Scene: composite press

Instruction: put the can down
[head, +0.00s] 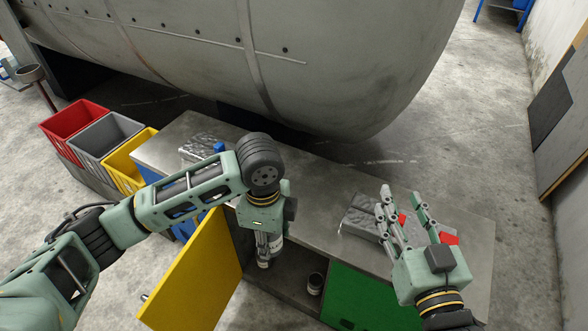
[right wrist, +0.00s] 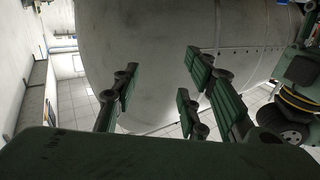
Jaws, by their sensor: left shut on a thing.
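My left gripper (head: 268,246) points down at the front of the open cabinet, below the counter's edge. It is shut on a small pale can (head: 264,264), mostly hidden by the fingers; only its lower end shows. I cannot tell whether the can touches the cabinet floor. A second small dark can with a pale top (head: 315,283) stands inside the cabinet, to the right. My right gripper (head: 404,208) is open and empty above the counter's right part. Its spread fingers also show in the right wrist view (right wrist: 168,95).
The yellow cabinet door (head: 195,275) stands open at the left; the green door (head: 365,300) is at the right. The counter (head: 320,215) carries grey quilted packs (head: 362,217) and red pieces (head: 449,238). Red, grey and yellow crates (head: 105,135) stand left. A large grey tank (head: 330,60) looms behind.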

